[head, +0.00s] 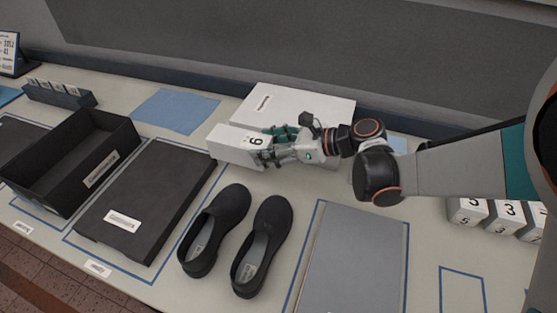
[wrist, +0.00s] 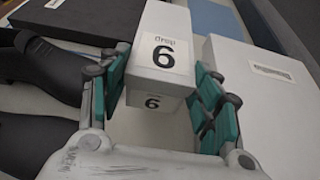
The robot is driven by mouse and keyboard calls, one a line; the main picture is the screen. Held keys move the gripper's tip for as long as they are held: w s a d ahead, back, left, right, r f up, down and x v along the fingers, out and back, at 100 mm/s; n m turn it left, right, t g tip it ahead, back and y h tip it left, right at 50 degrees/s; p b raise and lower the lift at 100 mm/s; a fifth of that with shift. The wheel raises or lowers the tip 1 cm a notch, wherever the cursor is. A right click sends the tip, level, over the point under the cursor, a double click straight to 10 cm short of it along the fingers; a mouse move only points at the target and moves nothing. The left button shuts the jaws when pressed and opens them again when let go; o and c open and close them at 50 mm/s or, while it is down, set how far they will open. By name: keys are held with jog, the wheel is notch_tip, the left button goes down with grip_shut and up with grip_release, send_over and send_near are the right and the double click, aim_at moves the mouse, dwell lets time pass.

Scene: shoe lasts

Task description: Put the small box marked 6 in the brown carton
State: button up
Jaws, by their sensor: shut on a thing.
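The small white box marked 6 (head: 230,147) is between the fingers of my gripper (head: 273,146) in the head view. It lies lengthwise, pointing left away from the gripper, above or at the table behind the black shoes; I cannot tell whether it touches the table. In the wrist view the box (wrist: 166,22) shows its 6 labels between the teal finger pads of my gripper (wrist: 162,88). The gripper is shut on it. I see no brown carton in either view.
An open black box (head: 122,133) and its flat black lid (head: 150,190) lie at left. Black shoes (head: 262,245) stand in front, beside a grey panel (head: 352,262). A large white box (head: 330,107) is behind my gripper. Several numbered white boxes (head: 467,211) stand at right.

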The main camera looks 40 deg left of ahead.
notch_tip(320, 180, down, 7)
jog(key=shift+b, duration=1.2)
jog(key=shift+r, duration=0.15)
jog(key=o, duration=1.2)
